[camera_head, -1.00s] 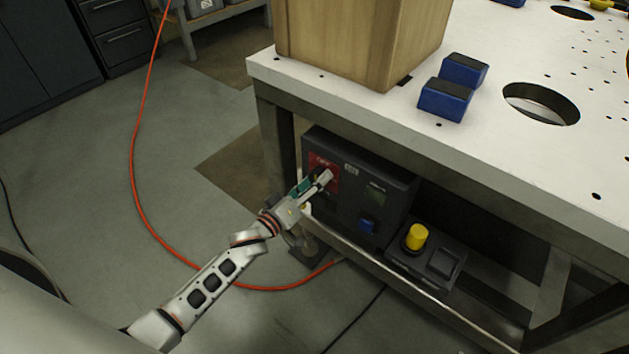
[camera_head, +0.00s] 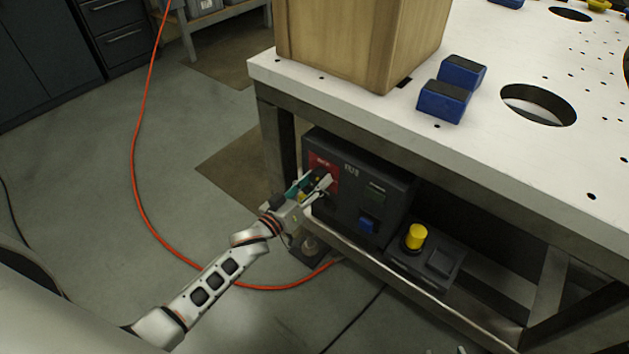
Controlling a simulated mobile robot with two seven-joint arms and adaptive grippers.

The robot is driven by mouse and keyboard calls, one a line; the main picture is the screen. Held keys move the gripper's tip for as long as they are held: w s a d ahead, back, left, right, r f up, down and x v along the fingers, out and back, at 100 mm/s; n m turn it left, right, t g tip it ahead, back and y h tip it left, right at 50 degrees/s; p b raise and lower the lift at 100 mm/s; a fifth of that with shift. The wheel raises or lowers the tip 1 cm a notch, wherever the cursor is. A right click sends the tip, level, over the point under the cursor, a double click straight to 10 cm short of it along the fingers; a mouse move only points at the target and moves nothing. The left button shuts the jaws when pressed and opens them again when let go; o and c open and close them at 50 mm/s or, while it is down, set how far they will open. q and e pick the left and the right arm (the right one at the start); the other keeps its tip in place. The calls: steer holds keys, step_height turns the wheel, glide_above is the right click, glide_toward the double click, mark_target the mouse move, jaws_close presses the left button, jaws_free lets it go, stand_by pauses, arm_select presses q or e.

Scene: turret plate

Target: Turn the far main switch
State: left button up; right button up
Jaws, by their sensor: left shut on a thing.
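A dark control box (camera_head: 397,205) sits on the shelf under the white table. Its left part carries a red panel (camera_head: 321,161) with small lettering, which bears the main switch. My left gripper (camera_head: 318,183) is at this red panel, its fingers shut on a small dark switch knob. The fingers and wrist hide most of the knob, so its exact angle cannot be told. My left arm reaches in from the lower left. My right gripper is not in view.
The white table top (camera_head: 340,96) overhangs the box, with a table leg (camera_head: 280,150) left of it. A yellow button (camera_head: 415,236) stands on a pedal-like unit right of it. A wooden box (camera_head: 360,40) and blue blocks (camera_head: 445,100) are on top. An orange cable (camera_head: 134,170) crosses the floor.

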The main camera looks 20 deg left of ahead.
arm_select(q)
steer(key=m, duration=0.3)
steer(key=shift+m, duration=0.4)
steer(key=m, duration=0.3)
steer(key=shift+f+m, duration=0.1)
steer(key=shift+m, duration=0.2)
steer(key=m, duration=0.2)
steer(key=shift+m, duration=0.3)
steer(key=shift+d+m+b, duration=0.1)
steer(key=shift+m+b, duration=0.25)
steer(key=shift+m, duration=1.65)
steer(key=o, duration=1.1)
steer(key=shift+s, duration=0.15)
